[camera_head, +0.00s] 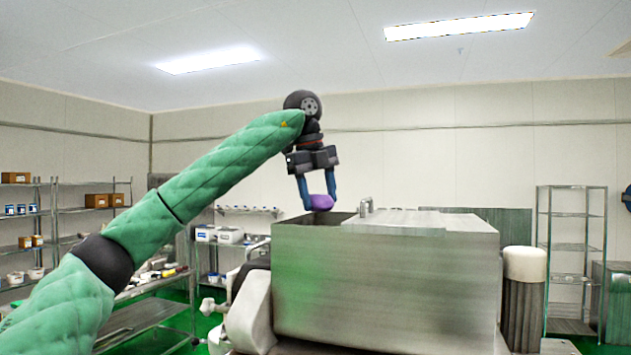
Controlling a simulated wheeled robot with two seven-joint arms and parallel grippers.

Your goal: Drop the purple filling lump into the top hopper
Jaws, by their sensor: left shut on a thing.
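My left gripper (318,199) points down at the end of my raised left arm. Its two blue fingers are shut on the purple filling lump (321,202). The bottom of the lump appears close to the rim; I cannot tell the exact gap. The inside of the hopper is mostly hidden. My right gripper is not in view.
A flat lid (410,221) with a small upright handle (366,207) covers the hopper's right part. A white-topped post (524,265) stands to its right. Shelves (572,250) and racks (95,215) stand along the walls. The air above the hopper is clear.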

